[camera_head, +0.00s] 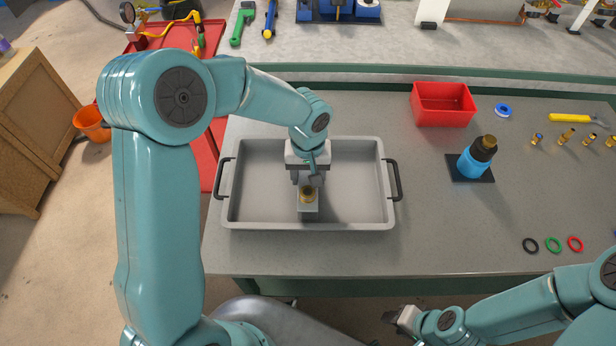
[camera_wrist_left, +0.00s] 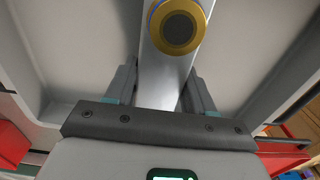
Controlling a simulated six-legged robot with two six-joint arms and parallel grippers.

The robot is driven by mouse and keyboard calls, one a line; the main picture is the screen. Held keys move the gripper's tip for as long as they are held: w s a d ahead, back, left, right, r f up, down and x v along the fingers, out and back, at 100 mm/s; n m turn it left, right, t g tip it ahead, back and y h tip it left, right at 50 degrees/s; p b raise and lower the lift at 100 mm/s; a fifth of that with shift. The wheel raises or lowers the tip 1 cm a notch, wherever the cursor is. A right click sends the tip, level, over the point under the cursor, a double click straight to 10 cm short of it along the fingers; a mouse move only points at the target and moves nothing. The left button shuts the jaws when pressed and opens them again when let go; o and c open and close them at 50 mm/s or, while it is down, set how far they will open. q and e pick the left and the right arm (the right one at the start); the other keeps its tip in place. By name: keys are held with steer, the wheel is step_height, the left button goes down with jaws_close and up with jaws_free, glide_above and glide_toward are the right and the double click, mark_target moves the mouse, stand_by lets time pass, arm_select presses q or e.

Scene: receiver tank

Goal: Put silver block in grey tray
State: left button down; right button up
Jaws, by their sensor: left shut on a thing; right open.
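The grey tray (camera_head: 255,205) lies on the workbench, with a black handle at each end. My left gripper (camera_head: 308,182) is over the middle of the tray, pointing down. It is shut on the silver block (camera_head: 308,213), which has a round brass fitting on its face. In the left wrist view the silver block (camera_wrist_left: 163,75) stands between the two fingers, with the tray (camera_wrist_left: 75,50) around it. I cannot tell whether the block touches the tray floor. My right gripper (camera_head: 397,318) is open and empty, low in front of the bench.
A red bin (camera_head: 443,105) and a blue bottle with a dark cap (camera_head: 477,157) stand right of the tray. Several brass fittings, a yellow tool (camera_head: 572,118) and coloured rings (camera_head: 553,244) lie further right. The bench between tray and rings is clear.

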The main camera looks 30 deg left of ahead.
arm_select(q)
steer(key=shift+w+f, duration=0.15)
steer(key=shift+f, duration=0.65)
steer(key=shift+f, duration=0.1)
steer(key=shift+c, duration=2)
jaws_free()
